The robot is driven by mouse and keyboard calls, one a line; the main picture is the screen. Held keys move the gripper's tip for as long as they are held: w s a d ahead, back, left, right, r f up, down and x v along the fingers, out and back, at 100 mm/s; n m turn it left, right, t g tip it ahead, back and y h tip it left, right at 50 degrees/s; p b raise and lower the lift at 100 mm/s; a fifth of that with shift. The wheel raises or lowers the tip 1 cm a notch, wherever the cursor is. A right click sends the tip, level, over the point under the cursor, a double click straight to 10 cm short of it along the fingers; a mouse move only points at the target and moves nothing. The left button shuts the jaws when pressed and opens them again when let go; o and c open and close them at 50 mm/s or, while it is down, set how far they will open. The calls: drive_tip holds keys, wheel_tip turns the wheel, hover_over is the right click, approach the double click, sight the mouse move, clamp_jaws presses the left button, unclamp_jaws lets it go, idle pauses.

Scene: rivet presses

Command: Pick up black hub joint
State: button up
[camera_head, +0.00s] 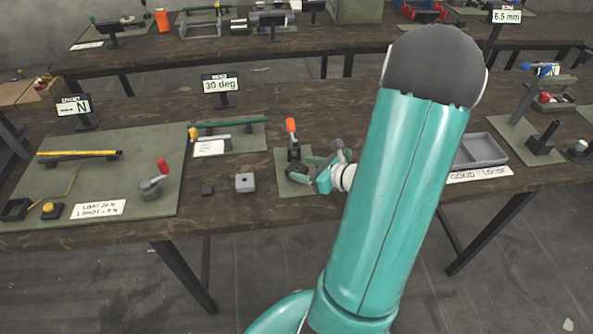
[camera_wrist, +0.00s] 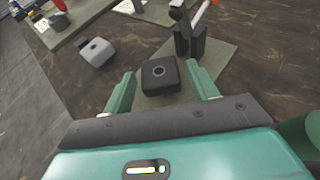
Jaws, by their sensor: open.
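The black hub joint (camera_wrist: 160,76) is a dark, rounded block with a round hole in its top. It sits on a green mat in the wrist view. My gripper (camera_wrist: 161,70) is open, with one green finger on each side of the block.
A tool with an orange handle (camera_head: 291,127) stands just behind my gripper. A grey tray (camera_head: 482,150) is to the right.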

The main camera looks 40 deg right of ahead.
sight(295, 167)
drive_tip(key=x, duration=0.3)
drive_tip(key=shift+w+a+f, duration=0.15)
drive_tip(key=shift+w+f, duration=0.05)
drive_tip(key=shift+f, duration=0.15)
drive_tip(key=shift+c, duration=0.2)
drive_tip(key=c, duration=0.7)
drive_tip(key=shift+r, duration=0.1)
drive_tip(key=shift+r, duration=0.4)
drive_tip(key=s+r, duration=0.7)
drive_tip(key=s, duration=0.2)
drive_tip(key=s+r, duration=0.4)
drive_tip(key=shift+s+d+r, duration=0.3)
drive_tip(key=shift+d+r, duration=0.05)
